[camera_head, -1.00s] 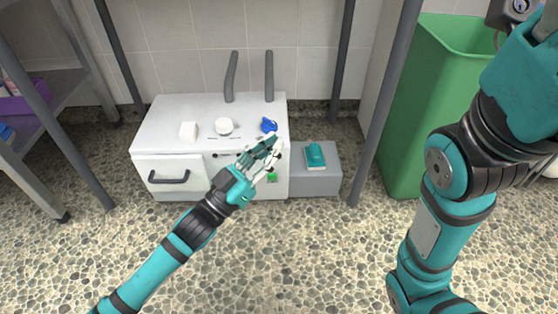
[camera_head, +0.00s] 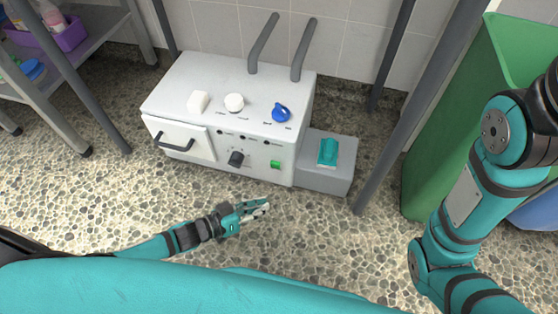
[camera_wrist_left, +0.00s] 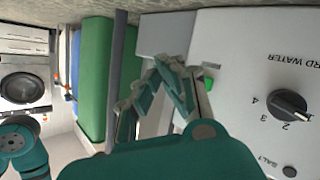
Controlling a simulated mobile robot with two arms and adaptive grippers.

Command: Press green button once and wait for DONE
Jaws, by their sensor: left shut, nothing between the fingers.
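The white machine (camera_head: 228,75) stands on the pebbled floor against the tiled wall. Its green button (camera_head: 275,164) is at the lower right of the front panel, and it also shows in the left wrist view (camera_wrist_left: 208,83), just beyond my fingers. My left gripper (camera_head: 262,209) is shut and empty, in front of and below the button in the head view, apart from it. A black dial (camera_head: 236,158) sits left of the button; in the wrist view the dial (camera_wrist_left: 289,104) has numbers around it. No DONE sign is readable. My right gripper is out of view.
A grey box (camera_head: 335,180) with a teal-topped item (camera_head: 327,152) stands right of the machine. A blue knob (camera_head: 281,112), white knob (camera_head: 234,102) and white block (camera_head: 198,102) are on top. A green bin (camera_head: 445,150) stands at right, a shelf (camera_head: 90,45) at left.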

